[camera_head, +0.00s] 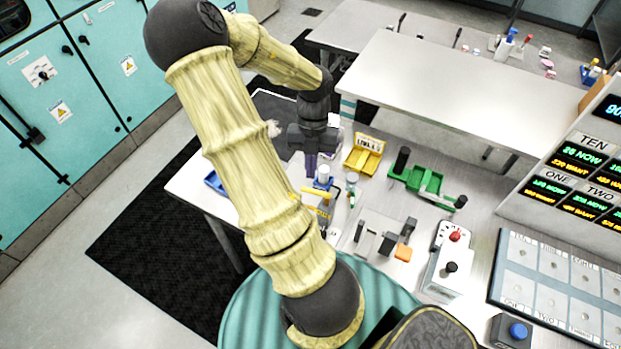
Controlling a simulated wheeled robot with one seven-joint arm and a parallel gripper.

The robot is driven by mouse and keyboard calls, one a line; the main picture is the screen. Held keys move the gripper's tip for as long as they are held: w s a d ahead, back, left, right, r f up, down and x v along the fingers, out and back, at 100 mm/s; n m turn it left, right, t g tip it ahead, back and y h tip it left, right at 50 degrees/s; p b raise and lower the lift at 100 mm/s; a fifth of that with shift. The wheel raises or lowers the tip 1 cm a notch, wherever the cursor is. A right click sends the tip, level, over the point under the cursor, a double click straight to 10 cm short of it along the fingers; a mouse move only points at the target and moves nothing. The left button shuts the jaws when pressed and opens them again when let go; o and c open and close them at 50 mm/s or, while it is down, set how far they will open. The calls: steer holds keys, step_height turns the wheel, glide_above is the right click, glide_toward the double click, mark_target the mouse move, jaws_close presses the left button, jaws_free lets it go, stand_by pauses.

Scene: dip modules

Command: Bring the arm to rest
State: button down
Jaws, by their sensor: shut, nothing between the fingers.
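My arm, with yellow-cream links and dark joints, rises from the lower middle of the head view and bends over toward the table. My gripper (311,165) points down above the left part of the near table (462,172). Its fingers look close together and hold nothing that I can see. A small white and blue item (323,176) stands just beside and below the fingertips. I cannot tell whether they touch.
A yellow open box (365,155) and a green holder (425,180) lie right of my gripper. A grey fixture (385,236), a box with a red knob (447,262) and a display panel (580,170) stand further right. Teal cabinets (90,80) line the left.

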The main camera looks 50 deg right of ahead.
steer(key=shift+w, duration=0.2)
stand_by(0.4)
steer(key=w+a+f+m+t+h+b, duration=0.1)
steer(key=a+m+b, duration=0.3)
steer(key=a+m, duration=0.7)
steer(key=w+a+f+m+t+h+b, duration=0.1)
steer(key=w+a+m+t+b, duration=0.3)
steer(key=a+m, duration=0.8)
steer(key=shift+a+m+h+b, duration=0.2)
steer(key=shift+m+h+b, duration=0.35)
steer(key=shift+m, duration=0.65)
